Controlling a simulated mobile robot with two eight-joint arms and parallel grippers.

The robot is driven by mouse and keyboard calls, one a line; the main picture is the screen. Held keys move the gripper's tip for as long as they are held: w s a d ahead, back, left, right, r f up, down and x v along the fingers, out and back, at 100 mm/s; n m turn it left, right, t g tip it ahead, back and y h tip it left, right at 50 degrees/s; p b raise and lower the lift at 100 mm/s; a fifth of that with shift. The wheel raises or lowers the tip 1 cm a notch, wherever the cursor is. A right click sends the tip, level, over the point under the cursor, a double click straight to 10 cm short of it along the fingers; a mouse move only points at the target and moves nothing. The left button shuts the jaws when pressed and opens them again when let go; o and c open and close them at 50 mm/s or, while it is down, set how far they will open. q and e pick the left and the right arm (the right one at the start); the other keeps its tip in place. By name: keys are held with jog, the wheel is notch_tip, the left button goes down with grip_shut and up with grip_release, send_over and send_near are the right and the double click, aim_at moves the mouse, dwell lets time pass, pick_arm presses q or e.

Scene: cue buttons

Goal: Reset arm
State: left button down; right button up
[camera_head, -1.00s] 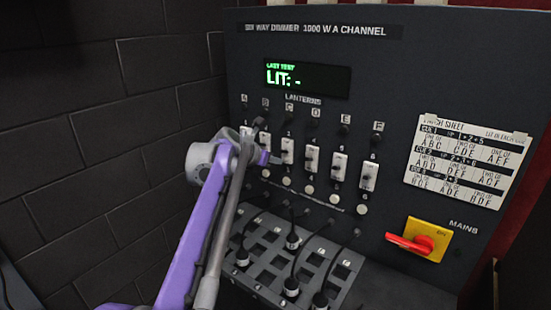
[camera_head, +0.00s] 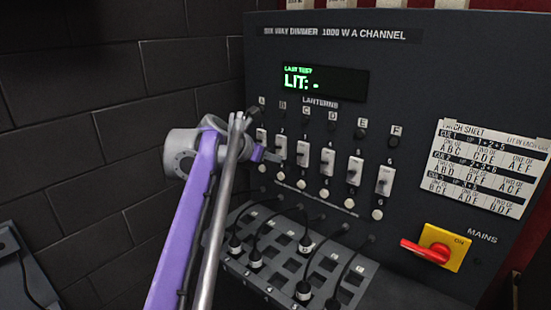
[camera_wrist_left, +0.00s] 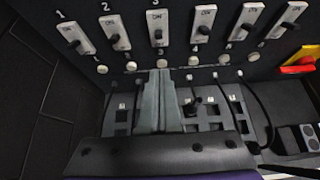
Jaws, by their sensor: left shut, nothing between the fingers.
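My left arm, purple and grey, reaches up in front of the dark dimmer panel (camera_head: 420,90) in the head view. My left gripper (camera_head: 270,156) is by the left end of the row of white switches (camera_head: 303,153), partly hidden behind the wrist. In the left wrist view its grey fingers (camera_wrist_left: 160,73) are together and empty, below switch 3 (camera_wrist_left: 157,24). Whether they touch the panel I cannot tell. The green display (camera_head: 320,80) reads "LIT: -". My right gripper is out of view.
Round pale buttons (camera_head: 325,194) run below the switches. A sloping patch board (camera_head: 335,272) with black cables and plugs juts out below. A red mains handle on a yellow plate (camera_head: 456,244) and a white patch sheet (camera_head: 490,165) are at right. A brick wall (camera_head: 90,120) stands at left.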

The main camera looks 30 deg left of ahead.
pick_arm(q)
jog(key=shift+s, duration=0.1)
jog(key=s+d+f+m+g, duration=0.2)
jog(key=s+d+f+m, duration=0.4)
jog(key=d+f+m, duration=0.3)
jog(key=s+d+f+m+g, duration=0.2)
jog(key=s+d+f+m, duration=0.5)
jog(key=d+f+m, duration=0.15)
jog(key=s+d+f+m+g+y, duration=0.1)
jog(key=s+d+f+m, duration=0.3)
jog(key=s+f+m, duration=1.2)
jog(key=shift+d+m+g, duration=0.2)
jog(key=shift+m+g, duration=0.3)
jog(key=shift+m, duration=0.25)
jog(key=shift+w+f, duration=0.1)
